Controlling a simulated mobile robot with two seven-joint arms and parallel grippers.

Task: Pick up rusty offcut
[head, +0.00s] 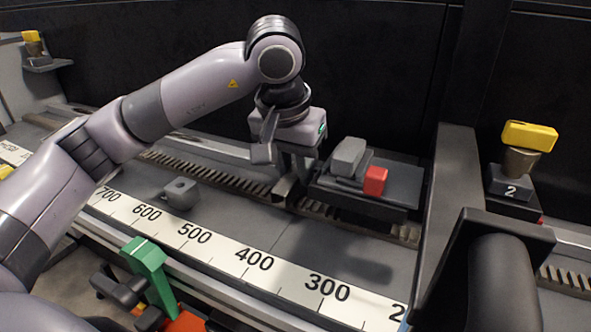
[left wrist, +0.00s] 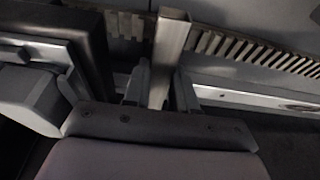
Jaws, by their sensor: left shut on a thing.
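My left gripper (head: 298,160) reaches down over the toothed rail beside a dark carriage. In the left wrist view its two fingers (left wrist: 160,90) are shut on a narrow, square-sided metal bar, which I take to be the rusty offcut (left wrist: 171,45). The bar stands between the fingers and extends past them toward the rail. It looks dull grey-brown; rust is hard to make out in this light. In the head view the offcut (head: 287,187) shows only partly below the gripper, close to the carriage's left edge. I do not see my right gripper.
The dark carriage (head: 395,183) carries a grey block (head: 348,155) and a red block (head: 375,181). A grey block with a hole (head: 181,193) lies left on the bed. A numbered scale (head: 255,262) runs in front. A green lever (head: 148,268) stands front left; a dark post (head: 447,200) stands right.

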